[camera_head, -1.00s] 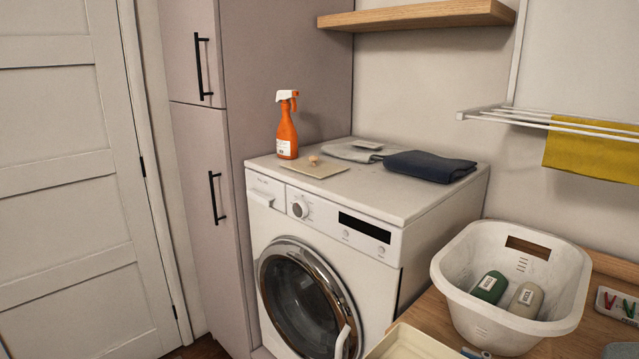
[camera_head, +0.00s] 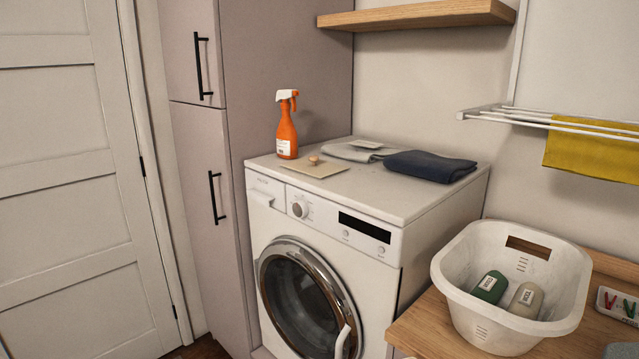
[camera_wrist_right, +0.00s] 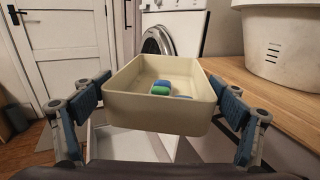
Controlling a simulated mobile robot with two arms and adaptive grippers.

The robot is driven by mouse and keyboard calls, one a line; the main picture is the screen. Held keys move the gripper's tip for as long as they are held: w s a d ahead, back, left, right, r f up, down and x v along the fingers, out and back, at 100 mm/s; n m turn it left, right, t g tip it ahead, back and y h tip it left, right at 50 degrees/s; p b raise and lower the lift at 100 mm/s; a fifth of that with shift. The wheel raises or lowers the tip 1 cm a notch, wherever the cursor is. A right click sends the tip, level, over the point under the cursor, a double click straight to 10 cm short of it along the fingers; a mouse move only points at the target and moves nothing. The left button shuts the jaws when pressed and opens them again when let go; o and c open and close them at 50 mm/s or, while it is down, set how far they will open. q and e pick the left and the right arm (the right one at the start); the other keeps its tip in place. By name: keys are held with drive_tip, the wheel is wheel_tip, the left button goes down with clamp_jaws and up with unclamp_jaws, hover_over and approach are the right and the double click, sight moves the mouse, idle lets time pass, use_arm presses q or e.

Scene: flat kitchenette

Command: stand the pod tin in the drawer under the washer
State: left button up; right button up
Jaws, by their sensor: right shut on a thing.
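The pod tin (camera_wrist_right: 150,112) is an open cream box with blue and green pods inside. It fills the middle of the right wrist view and looks upright. My right gripper (camera_wrist_right: 160,100) is shut on it, with blue-padded fingers at its left and right sides. A pulled-out white drawer (camera_wrist_right: 118,148) shows below the tin, partly hidden by it. The white washer (camera_head: 370,270) stands in the head view, and its round door also shows behind the tin in the wrist view (camera_wrist_right: 157,42). The tin and both grippers are outside the head view.
A wooden worktop (camera_wrist_right: 262,98) runs close along the tin's right side. A white basket (camera_head: 455,290) with two bottles stands on it. Free floor shows left of the tin.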

drive_tip(key=s+m+h, duration=0.1)
drive_tip(key=s+d+r+m+t+h, duration=0.1)
drive_tip(key=h, duration=0.1)
drive_tip(key=s+d+m+h, duration=0.1)
drive_tip(key=h, duration=0.1)
drive_tip(key=shift+s+r+m, duration=0.15)
drive_tip(key=shift+r+m, duration=0.1)
drive_tip(key=shift+m, duration=0.05)
drive_tip(key=shift+s+d+r+m+h, duration=0.25)
drive_tip(key=shift+s+d+m+h, duration=0.25)
drive_tip(key=shift+h, duration=0.2)
